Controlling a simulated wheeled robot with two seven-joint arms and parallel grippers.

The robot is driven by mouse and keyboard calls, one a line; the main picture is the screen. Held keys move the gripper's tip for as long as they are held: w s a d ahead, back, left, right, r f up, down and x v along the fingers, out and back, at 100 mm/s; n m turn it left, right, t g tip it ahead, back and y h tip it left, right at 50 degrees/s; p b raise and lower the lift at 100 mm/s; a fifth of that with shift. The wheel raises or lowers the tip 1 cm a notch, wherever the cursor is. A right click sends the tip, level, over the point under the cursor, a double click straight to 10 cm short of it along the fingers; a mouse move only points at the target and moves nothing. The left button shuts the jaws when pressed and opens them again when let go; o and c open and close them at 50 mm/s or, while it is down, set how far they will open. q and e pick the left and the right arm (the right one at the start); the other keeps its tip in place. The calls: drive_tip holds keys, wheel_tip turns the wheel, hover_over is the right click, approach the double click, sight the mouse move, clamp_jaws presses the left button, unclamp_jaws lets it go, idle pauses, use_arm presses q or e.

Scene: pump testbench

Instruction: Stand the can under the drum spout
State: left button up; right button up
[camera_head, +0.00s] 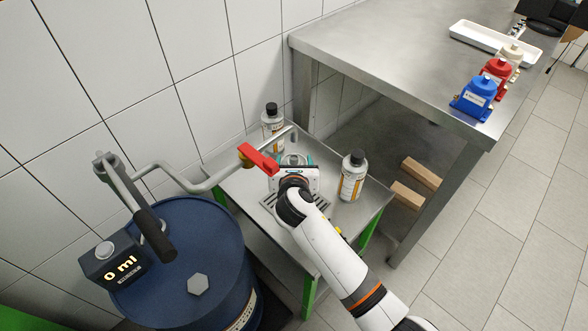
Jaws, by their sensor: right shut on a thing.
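The can (293,158) shows only as a teal rim behind my right gripper; most of it is hidden. My right gripper (292,172) is shut on the can over the small metal table (370,205). The drum spout (288,131) is a grey pipe that runs from the blue drum (187,245) past a red valve handle (258,158) and bends down at its end. The can is close below the spout end. Whether its base touches the table or the slotted grate (323,205) is hidden. My left gripper is out of view.
Two bottles with black caps, one behind (271,122) and one on the right (352,178), stand close to the can. A hand pump crank (154,232) and a display reading 0 ml (118,265) are on the drum. A steel bench (390,60) stands behind right.

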drive_tip(key=shift+f, duration=1.45)
drive_tip(key=o, duration=1.4)
drive_tip(key=p+v, duration=0.1)
drive_tip(key=v, duration=1.1)
drive_tip(key=shift+s+r, duration=0.1)
drive_tip(key=shift+r, duration=0.1)
